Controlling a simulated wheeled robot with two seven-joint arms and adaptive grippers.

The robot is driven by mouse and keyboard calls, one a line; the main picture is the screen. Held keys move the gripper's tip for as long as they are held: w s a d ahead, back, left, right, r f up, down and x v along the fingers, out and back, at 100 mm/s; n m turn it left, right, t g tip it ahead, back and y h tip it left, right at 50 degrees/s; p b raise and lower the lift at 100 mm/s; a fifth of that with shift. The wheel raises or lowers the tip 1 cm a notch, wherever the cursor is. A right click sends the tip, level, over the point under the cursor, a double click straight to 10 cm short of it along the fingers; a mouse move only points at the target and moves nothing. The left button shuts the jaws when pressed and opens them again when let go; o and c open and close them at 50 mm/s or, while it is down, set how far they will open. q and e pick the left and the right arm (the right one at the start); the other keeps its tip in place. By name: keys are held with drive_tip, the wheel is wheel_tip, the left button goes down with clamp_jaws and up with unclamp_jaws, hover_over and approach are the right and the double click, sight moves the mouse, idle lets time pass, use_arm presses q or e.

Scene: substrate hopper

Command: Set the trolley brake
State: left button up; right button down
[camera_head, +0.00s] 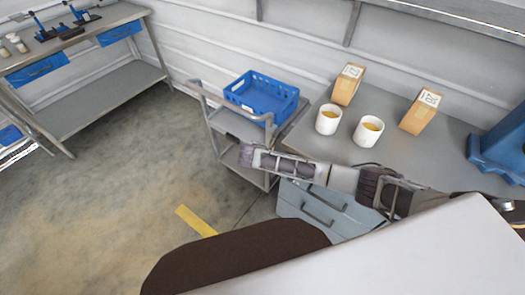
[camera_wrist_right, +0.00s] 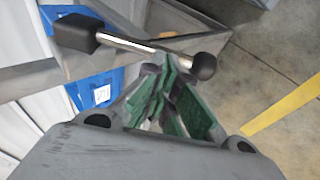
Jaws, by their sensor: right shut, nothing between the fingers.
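The grey trolley (camera_head: 233,123) stands by the wall, left of the workbench. In the right wrist view a brake lever (camera_wrist_right: 135,46) shows as a bright metal rod with a black ball knob (camera_wrist_right: 203,66) at one end and a dark block (camera_wrist_right: 77,34) at the other. My right gripper (camera_wrist_right: 172,70) is shut and empty, its green-padded fingertips close beside the rod near the knob. I cannot tell whether they touch it. In the head view my right gripper (camera_head: 246,155) is at the trolley's near right side, and the lever cannot be made out there. My left gripper is out of view.
A blue crate (camera_head: 262,97) sits on the trolley's top. The workbench (camera_head: 300,133) to the right holds two white cups, two cartons and a blue device. Drawers lie below my right arm. Open floor with a yellow strip (camera_head: 196,221) lies left.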

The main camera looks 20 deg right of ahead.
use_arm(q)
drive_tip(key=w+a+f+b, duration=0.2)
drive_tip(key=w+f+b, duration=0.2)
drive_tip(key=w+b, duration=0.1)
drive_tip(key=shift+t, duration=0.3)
use_arm(e)
drive_tip(key=f+t+h, duration=0.1)
drive_tip(key=w+d+f+t+h, duration=0.1)
drive_tip(key=f, duration=0.1)
drive_tip(key=d+f+t+h, duration=0.1)
drive_tip(key=shift+w+d+f+n, duration=0.2)
drive_tip(key=shift+w+f+n, duration=0.1)
drive_tip(key=shift+w, duration=0.1)
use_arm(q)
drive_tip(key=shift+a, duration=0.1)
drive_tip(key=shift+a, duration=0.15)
use_arm(e)
drive_tip(key=shift+a, duration=0.15)
